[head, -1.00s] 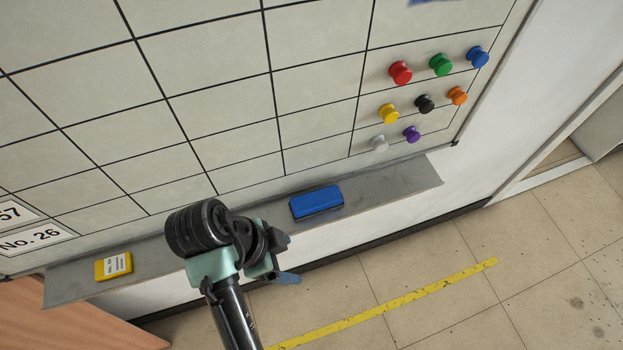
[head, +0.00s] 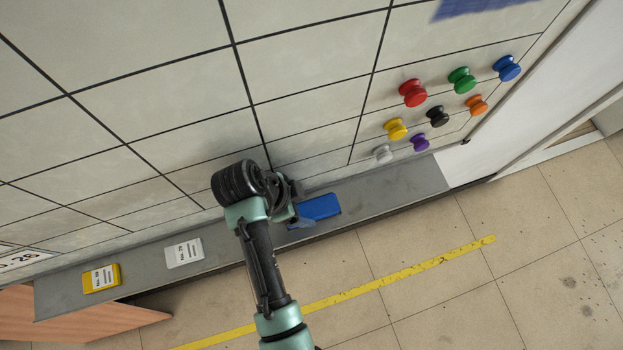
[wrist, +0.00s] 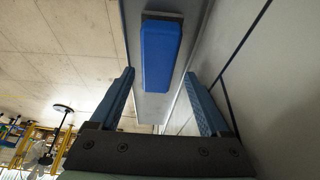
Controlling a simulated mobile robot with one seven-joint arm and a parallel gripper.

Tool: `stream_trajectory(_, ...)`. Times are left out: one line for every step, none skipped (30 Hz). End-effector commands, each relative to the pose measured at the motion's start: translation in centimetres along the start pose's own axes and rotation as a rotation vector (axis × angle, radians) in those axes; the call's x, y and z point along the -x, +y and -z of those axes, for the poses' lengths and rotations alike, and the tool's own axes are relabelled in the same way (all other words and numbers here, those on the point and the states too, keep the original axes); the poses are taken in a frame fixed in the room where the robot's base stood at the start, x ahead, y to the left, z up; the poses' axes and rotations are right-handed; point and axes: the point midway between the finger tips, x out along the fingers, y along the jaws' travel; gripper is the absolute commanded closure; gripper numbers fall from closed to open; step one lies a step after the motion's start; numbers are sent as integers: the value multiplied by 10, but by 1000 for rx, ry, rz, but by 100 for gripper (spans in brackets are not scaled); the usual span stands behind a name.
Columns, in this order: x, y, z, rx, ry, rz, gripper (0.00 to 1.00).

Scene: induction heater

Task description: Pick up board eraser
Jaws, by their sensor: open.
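The board eraser (head: 321,207) is a blue block with a dark base. It lies on the grey ledge (head: 400,186) under the whiteboard. My gripper (head: 295,219) is at the eraser's left end in the head view and partly overlaps it there. In the wrist view the eraser (wrist: 158,55) lies ahead, beyond the fingertips and between their lines. My gripper's two blue fingers (wrist: 160,82) are spread wide with nothing between them. I cannot tell whether a finger touches the eraser.
The gridded whiteboard (head: 310,60) rises behind the ledge. Several coloured magnets, among them a red one (head: 412,93), sit on its right side. A yellow labelled block (head: 101,278) and a white labelled one (head: 184,252) lie on the ledge's left part. The ledge right of the eraser is clear.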

Motion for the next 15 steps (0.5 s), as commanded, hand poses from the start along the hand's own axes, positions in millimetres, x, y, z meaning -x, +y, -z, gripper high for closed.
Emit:
stream_trajectory(-2,1,1,0,0,-2,20)
stream_trajectory(-5,2,1,1,0,-4,20)
stream_trajectory(-10,2,2,1,0,-4,20)
stream_trajectory(-14,4,2,1,0,-6,20)
stream_trajectory(-18,3,2,1,0,-4,20)
stream_trajectory(-23,4,2,2,0,-4,20)
stream_trajectory(-27,5,2,2,0,-5,20)
stream_trajectory(-32,4,2,1,0,-3,20)
stream_trajectory(-37,4,2,1,0,-4,20)
stream_trajectory(-40,4,2,0,0,-2,20)
stream_trajectory(-43,4,2,1,0,-3,20)
stream_trajectory(-46,4,2,0,0,-1,20)
stream_trajectory(-47,4,1,0,0,-1,20)
stream_trajectory(-48,4,1,0,0,-1,20)
stream_trajectory(-50,4,1,0,0,-1,20)
